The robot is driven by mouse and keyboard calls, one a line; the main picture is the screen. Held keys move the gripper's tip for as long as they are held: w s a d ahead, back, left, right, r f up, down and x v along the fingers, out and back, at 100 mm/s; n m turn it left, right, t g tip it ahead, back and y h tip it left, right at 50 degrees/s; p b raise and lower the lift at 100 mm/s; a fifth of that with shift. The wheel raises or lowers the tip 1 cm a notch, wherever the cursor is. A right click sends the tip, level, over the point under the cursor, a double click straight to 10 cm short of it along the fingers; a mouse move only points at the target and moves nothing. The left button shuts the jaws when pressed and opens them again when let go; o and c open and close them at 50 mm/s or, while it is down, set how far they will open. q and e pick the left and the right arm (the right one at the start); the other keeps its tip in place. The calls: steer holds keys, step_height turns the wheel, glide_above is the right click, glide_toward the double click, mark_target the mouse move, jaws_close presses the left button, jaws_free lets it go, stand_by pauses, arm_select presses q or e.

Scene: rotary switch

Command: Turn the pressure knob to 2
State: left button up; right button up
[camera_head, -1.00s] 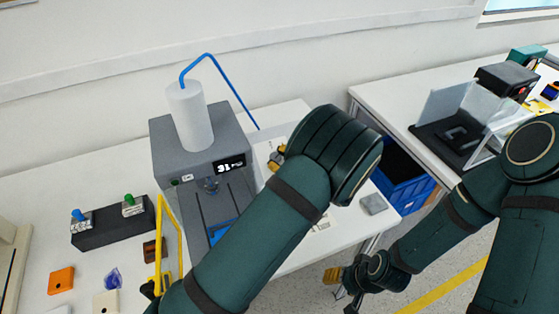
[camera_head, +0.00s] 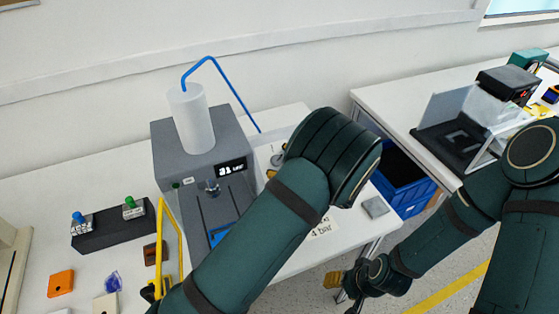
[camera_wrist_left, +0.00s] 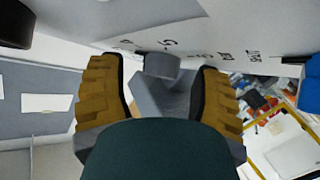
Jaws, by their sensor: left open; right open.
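In the left wrist view a grey round knob (camera_wrist_left: 162,65) stands out from a white panel (camera_wrist_left: 225,25) with dark markings, partly cut off. My left gripper (camera_wrist_left: 161,80) is open, with one ribbed yellow finger on each side of the knob. I cannot tell whether the fingers touch it. In the head view my left arm covers most of this gripper; only a bit of yellow finger (camera_head: 271,174) shows beside the white panel. The knob's pointer and set value cannot be read. My right gripper (camera_head: 334,280) is open and empty, low beside the table.
A grey machine (camera_head: 203,165) with a white cylinder (camera_head: 191,118) and a small display stands left of my arm. A paper marked "4 bar" (camera_head: 321,229) lies on the table. A yellow frame (camera_head: 162,245) stands at left. A blue crate (camera_head: 415,197) is below the right table.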

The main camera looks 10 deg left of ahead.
arm_select(q)
steer(key=v, duration=1.1)
steer(key=shift+d, duration=0.3)
steer(key=shift+s+d, duration=0.1)
steer(key=shift+s, duration=0.1)
